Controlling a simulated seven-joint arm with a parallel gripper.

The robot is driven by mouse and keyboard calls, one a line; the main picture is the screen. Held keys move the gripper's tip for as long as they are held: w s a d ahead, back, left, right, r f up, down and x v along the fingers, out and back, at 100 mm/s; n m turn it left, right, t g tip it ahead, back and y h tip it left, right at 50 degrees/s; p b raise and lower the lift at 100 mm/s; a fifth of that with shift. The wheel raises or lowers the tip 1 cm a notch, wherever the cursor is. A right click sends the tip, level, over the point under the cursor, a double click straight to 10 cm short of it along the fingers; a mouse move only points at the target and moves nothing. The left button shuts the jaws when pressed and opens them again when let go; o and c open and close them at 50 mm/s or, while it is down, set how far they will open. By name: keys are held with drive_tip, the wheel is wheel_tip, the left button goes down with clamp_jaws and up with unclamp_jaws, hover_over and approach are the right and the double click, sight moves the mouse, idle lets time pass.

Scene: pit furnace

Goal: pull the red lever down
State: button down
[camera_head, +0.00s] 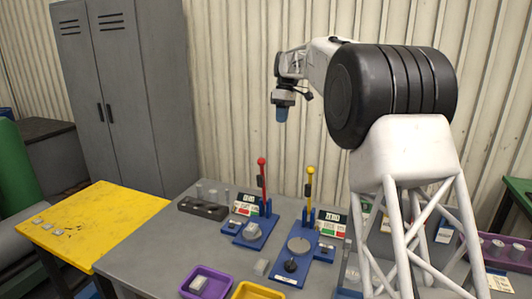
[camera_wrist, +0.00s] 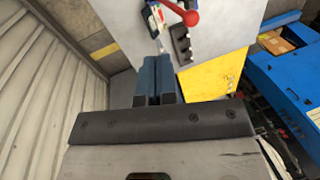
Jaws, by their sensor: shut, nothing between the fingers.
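The red lever (camera_head: 263,184) stands upright on a blue base (camera_head: 254,229) on the grey table, with a red ball knob on top. In the wrist view its red knob (camera_wrist: 182,14) shows near the top, just right of the fingers. My gripper (camera_head: 282,114) hangs in the air above and a little right of the lever in the head view, pointing down. In the wrist view its blue fingers (camera_wrist: 155,80) are together and hold nothing. The gripper is apart from the lever. The lower part of the lever is hard to make out in the wrist view.
A yellow lever (camera_head: 309,184) on another blue base stands right of the red one. A dark rack (camera_head: 203,208) with grey cylinders is left of it. Purple (camera_head: 206,283) and yellow (camera_head: 257,292) trays sit at the front. A yellow table (camera_head: 95,220) stands left.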

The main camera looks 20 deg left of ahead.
drive_tip(key=shift+w+a+f+n, duration=0.1)
drive_tip(key=shift+w+a+f, duration=0.1)
drive_tip(key=shift+a, duration=0.35)
drive_tip(key=shift+w+a+f+n, duration=0.1)
drive_tip(key=shift+a+f, duration=0.15)
drive_tip(key=shift+a, duration=0.3)
drive_tip(key=shift+w+a+f+n, duration=0.1)
drive_tip(key=shift+w+a+f, duration=0.1)
drive_tip(key=shift+a, duration=0.35)
drive_tip(key=s+f, duration=0.6)
drive_tip(key=f, duration=0.5)
drive_tip(key=shift+a, duration=0.35)
drive_tip(key=shift+s, duration=0.3)
